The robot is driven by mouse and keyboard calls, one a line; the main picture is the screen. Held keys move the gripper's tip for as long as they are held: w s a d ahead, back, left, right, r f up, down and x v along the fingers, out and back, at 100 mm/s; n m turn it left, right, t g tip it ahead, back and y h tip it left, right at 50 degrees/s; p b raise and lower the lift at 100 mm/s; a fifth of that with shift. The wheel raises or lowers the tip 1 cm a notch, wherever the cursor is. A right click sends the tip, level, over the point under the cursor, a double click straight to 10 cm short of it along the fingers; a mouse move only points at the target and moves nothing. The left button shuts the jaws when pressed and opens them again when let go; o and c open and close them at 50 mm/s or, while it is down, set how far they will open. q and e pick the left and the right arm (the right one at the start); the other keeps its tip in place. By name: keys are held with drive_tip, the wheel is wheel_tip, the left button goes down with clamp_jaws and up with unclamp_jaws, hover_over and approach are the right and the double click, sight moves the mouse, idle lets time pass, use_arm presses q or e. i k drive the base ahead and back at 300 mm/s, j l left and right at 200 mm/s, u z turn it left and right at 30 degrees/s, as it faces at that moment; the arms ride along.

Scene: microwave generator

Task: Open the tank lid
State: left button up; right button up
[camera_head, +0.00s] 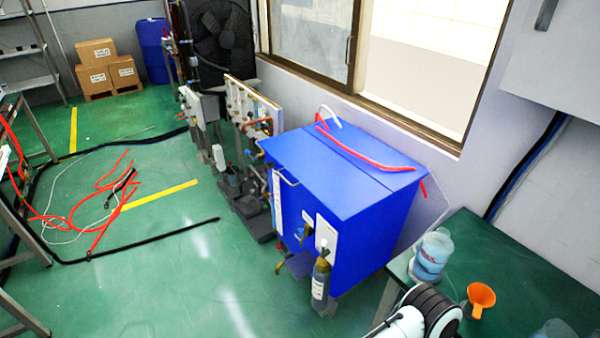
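A blue box-shaped tank (356,235) stands against the wall under the window, in the middle right of the head view. Its flat blue lid (325,172) lies level on top and looks closed. A small handle shows at the lid's left front edge (288,178). A red hose (365,158) and a white loop of tube lie across the back of the top. Part of my arm (425,315) shows at the bottom edge, right of the tank and apart from it. Neither gripper is in view.
A green table (530,275) at the right holds a blue water bottle (432,255) and an orange funnel (480,297). A dark gas cylinder (320,282) stands at the tank's front. Red hoses and black cable (140,241) lie on the green floor, which is otherwise clear in front.

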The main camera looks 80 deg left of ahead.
sight(347, 190)
drive_tip(key=u, duration=0.5)
drive_tip(key=j+u, duration=0.1)
drive_tip(key=u, duration=0.9)
drive_tip(key=j+u, duration=0.1)
drive_tip(key=u, duration=1.35)
drive_tip(key=i+j, duration=0.05)
